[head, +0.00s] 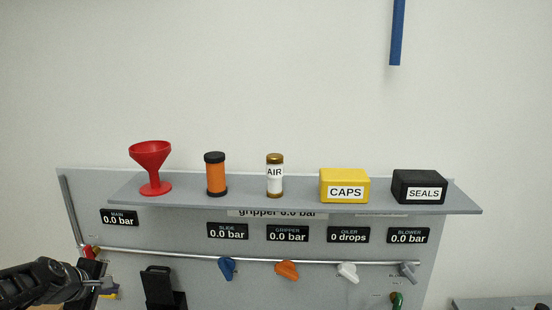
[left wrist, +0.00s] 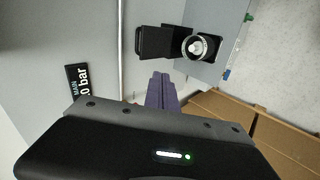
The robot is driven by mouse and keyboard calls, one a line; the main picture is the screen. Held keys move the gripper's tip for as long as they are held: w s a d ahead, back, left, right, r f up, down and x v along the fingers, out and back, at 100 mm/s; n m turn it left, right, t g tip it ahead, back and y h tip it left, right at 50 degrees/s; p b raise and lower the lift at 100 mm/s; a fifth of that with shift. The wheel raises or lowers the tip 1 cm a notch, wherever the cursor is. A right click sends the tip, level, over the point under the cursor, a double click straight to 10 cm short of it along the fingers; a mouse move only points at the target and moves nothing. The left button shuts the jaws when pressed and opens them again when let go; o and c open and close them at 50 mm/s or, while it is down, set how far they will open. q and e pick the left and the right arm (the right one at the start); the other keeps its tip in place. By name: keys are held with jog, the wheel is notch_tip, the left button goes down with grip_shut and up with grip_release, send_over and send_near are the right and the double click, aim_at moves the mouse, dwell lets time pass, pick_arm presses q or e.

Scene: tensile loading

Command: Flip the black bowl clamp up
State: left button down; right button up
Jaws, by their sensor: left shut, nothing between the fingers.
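A black part (head: 160,287), likely the bowl clamp, stands against the grey panel at the lower left in the head view, its lower end cut off by the frame. In the left wrist view, a black block (left wrist: 152,41) sits beside a black part with a round, pale metallic centre (left wrist: 196,47); this looks like the bowl and clamp assembly. My left gripper (head: 108,284) is left of the black part in the head view. In the left wrist view its fingers (left wrist: 160,78) are closed together and empty, apart from the block in the picture. My right gripper is not visible.
A grey shelf (head: 290,208) holds a red funnel (head: 151,167), orange cylinder (head: 216,175), AIR bottle (head: 275,176), yellow CAPS box (head: 344,184) and black SEALS box (head: 418,186). Below are displays, a horizontal pipe (head: 190,257) and several coloured valve handles. A red part (head: 90,252) is near my left gripper.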

pick_arm(q)
jog(key=s+d+f+m+g, duration=0.1)
jog(key=s+d+f+m, duration=0.15)
jog(key=d+f, duration=0.4)
jog(key=s+d+f+m+h+b, duration=0.1)
jog(key=d+f+m, duration=0.2)
jog(key=f, duration=0.7)
jog(key=s+d+f+m+g, duration=0.1)
jog(key=s+d+f+m, duration=0.15)
jog(key=d+f, duration=0.45)
jog(key=s+d+f+m+g+h+b, duration=0.1)
jog(key=s+d+f+m+g, duration=0.2)
jog(key=s+d+f, duration=0.5)
jog(key=s+d+f+m+g+h+b, duration=0.1)
jog(key=s+d+f+m+g+h, duration=0.1)
jog(key=s+d+f, duration=0.7)
jog(key=s+d+m+g, duration=0.1)
jog(key=s+d+m, duration=0.1)
jog(key=s+d, duration=0.2)
jog(key=shift+s+f+g, duration=0.15)
jog(key=shift+s+g, duration=0.15)
jog(key=shift+s, duration=0.95)
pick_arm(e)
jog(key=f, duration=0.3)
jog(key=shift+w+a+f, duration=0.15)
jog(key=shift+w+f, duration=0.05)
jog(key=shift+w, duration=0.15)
